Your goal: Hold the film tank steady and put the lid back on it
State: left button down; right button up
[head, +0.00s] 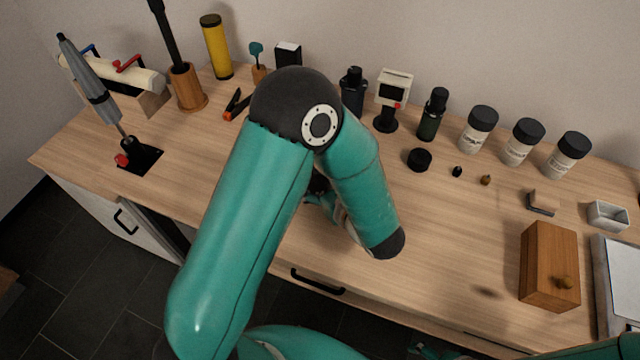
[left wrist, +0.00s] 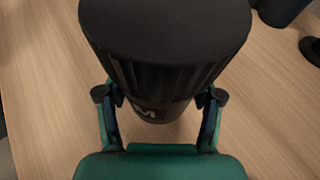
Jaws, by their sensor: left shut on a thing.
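In the left wrist view a black film tank (left wrist: 165,78) with a wide, flat, ribbed top and pale lettering stands between the fingers of my left gripper (left wrist: 160,108). The fingers are shut on its sides. In the head view my teal left arm hides most of the tank, and only a dark sliver (head: 318,184) shows beside the left gripper (head: 325,200). A low, round black piece (head: 419,160) lies on the table; I cannot tell if it is the lid. My right gripper (head: 430,351) shows only partly at the bottom edge, its opening unclear.
Behind stand dark bottles (head: 432,116), a small timer-like device (head: 392,92) and several white jars with black caps (head: 479,130). A wooden box (head: 549,266) and a grey tray (head: 622,270) are at the right.

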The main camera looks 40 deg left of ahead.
pick_arm(q)
jog(key=shift+f, duration=0.2)
jog(key=shift+f, duration=0.15)
jog(key=shift+c, duration=0.9)
grip_release()
jog(key=shift+r, duration=0.3)
jog(key=shift+s+d, duration=0.1)
jog(key=shift+d, duration=0.25)
jog(key=v, duration=1.1)
jog(key=shift+s+r, duration=0.1)
jog(key=shift+s, duration=0.05)
